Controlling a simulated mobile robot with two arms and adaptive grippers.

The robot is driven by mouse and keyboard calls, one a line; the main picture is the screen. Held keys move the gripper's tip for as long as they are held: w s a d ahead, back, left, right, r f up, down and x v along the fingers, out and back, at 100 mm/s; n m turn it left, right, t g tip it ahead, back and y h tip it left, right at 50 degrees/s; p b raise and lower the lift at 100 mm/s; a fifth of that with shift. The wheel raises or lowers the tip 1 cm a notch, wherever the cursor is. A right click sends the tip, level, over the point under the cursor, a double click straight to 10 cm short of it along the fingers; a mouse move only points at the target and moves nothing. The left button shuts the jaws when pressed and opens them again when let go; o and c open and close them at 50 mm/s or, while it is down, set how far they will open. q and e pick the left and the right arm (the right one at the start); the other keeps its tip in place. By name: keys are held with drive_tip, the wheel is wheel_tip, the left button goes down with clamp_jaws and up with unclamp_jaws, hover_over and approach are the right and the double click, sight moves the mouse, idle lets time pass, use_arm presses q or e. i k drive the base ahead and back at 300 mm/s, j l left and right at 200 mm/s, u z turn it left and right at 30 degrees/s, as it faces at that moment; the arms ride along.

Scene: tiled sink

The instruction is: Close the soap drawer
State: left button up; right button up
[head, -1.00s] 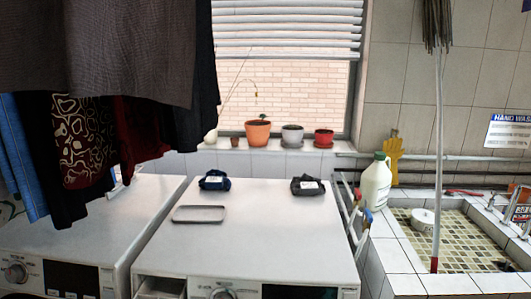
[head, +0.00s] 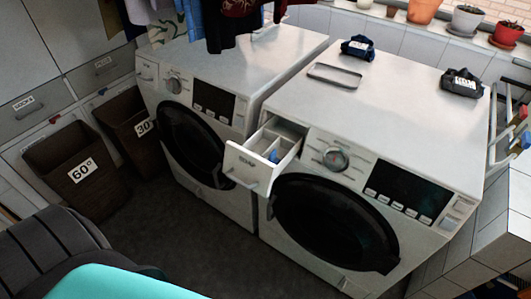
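The soap drawer (head: 248,170) sticks out of the upper left front of the right-hand washing machine (head: 418,110) in the head view. It is pulled open, with its inner compartments and a blue part visible. The machine's dial (head: 336,160) and dark display panel (head: 408,192) are to the right of the drawer, and its round black door (head: 335,222) is below and looks shut. Neither of my grippers is in view.
A second washing machine (head: 222,75) stands to the left. Brown baskets marked 60° (head: 85,185) and 30° (head: 125,118) stand further left. Dark floor (head: 185,225) lies in front of the machines. Clothes (head: 215,20) hang above.

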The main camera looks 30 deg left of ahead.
sight(253, 171)
drive_tip(key=u, duration=1.1)
